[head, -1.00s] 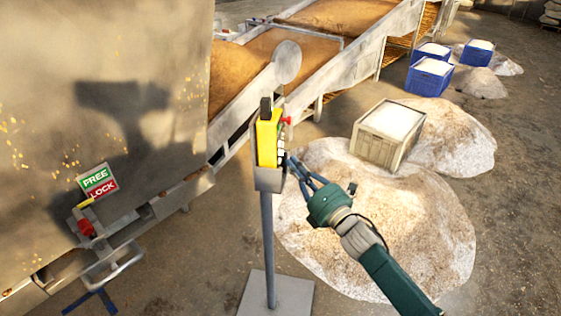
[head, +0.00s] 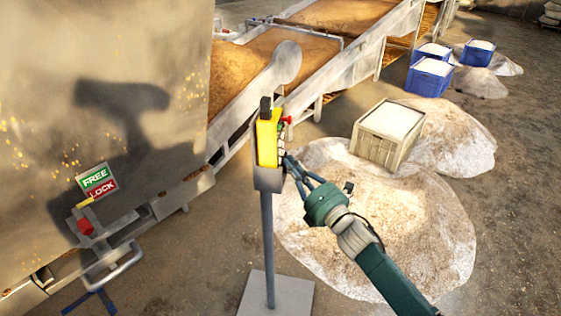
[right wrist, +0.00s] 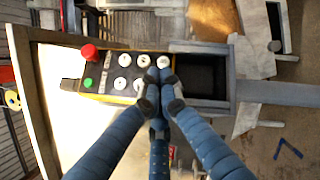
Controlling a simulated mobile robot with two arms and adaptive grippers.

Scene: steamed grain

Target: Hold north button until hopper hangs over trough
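A yellow control box (head: 267,143) hangs in a grey holder on a post. Its button face shows in the right wrist view, with a red knob (right wrist: 88,53), a green button (right wrist: 88,83) and several white buttons (right wrist: 124,60); their labels are too small to read. My right gripper (head: 287,159) is at the box's right side. In the right wrist view, its fingertips (right wrist: 160,76) are together with nothing between them, at the end white button (right wrist: 163,62); I cannot tell whether it is pressed. A large metal body (head: 110,90), perhaps the hopper, fills the left. A grain-filled trough (head: 285,55) lies behind. My left gripper is not in view.
A FREE/LOCK sign (head: 97,181) and a metal handle (head: 115,268) are on the metal body. A pale crate (head: 378,150) stands by a grain heap (head: 400,225) right of the post. Blue crates (head: 428,80) stand farther back.

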